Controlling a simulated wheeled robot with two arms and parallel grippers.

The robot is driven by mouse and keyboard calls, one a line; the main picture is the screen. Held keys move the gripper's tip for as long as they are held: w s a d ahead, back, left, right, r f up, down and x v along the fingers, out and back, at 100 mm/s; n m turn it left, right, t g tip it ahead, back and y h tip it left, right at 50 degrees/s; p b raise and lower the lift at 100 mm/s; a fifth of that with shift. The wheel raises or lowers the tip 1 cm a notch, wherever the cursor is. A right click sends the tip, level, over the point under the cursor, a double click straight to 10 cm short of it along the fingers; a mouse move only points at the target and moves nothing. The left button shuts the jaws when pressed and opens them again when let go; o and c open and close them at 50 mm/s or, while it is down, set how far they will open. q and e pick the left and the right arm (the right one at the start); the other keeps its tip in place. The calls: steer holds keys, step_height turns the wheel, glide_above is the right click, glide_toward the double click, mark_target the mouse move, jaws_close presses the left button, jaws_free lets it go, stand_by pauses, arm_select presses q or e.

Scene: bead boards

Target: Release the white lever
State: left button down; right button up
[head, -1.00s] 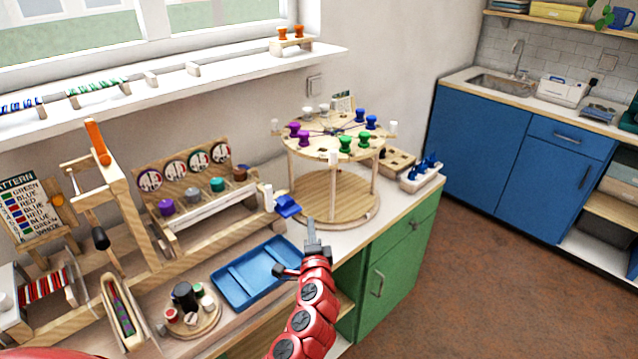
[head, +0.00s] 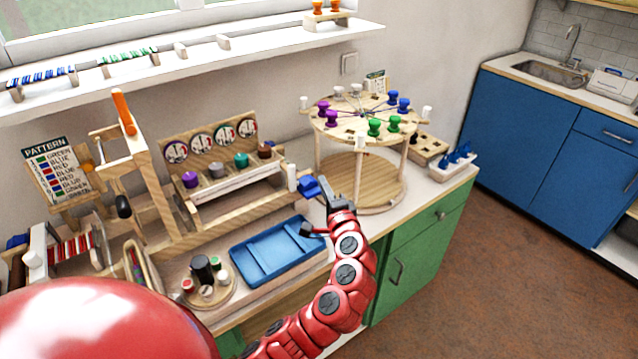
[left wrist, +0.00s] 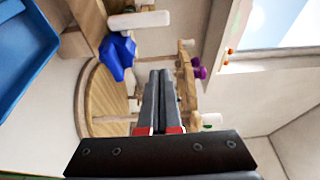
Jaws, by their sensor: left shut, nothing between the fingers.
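A white upright peg, seemingly the white lever (head: 292,177), stands at the right end of the wooden spool rack. It also shows as a white bar at the top of the left wrist view (left wrist: 138,20). A blue block (head: 308,187) sits beside it, and this block shows below the bar in the left wrist view (left wrist: 117,55). My left gripper (head: 357,178) is to the right of both, in front of the round stand. Its fingers (left wrist: 160,78) are together and empty, apart from the white peg. My right gripper is out of view.
The round two-tier stand (head: 362,185) with coloured spools is close behind my left gripper. A blue tray (head: 275,255) lies on the counter, left of my forearm. A wooden loom frame (head: 150,175) and pattern card (head: 58,170) stand at left. Floor at right is clear.

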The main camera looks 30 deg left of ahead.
mark_target(313, 180)
arm_select(q)
steer(key=p+x, duration=0.1)
steer(key=x, duration=0.6)
steer(key=shift+w+a+r, duration=0.1)
steer(key=shift+a, duration=0.05)
steer(key=shift+a+p, duration=0.3)
steer(key=shift+p, duration=0.15)
steer(key=shift+s+a+p, duration=0.25)
steer(key=shift+s+p, duration=0.05)
steer(key=shift+s, duration=0.55)
steer(key=shift+s+a+p, duration=0.3)
steer(key=shift+s, duration=0.55)
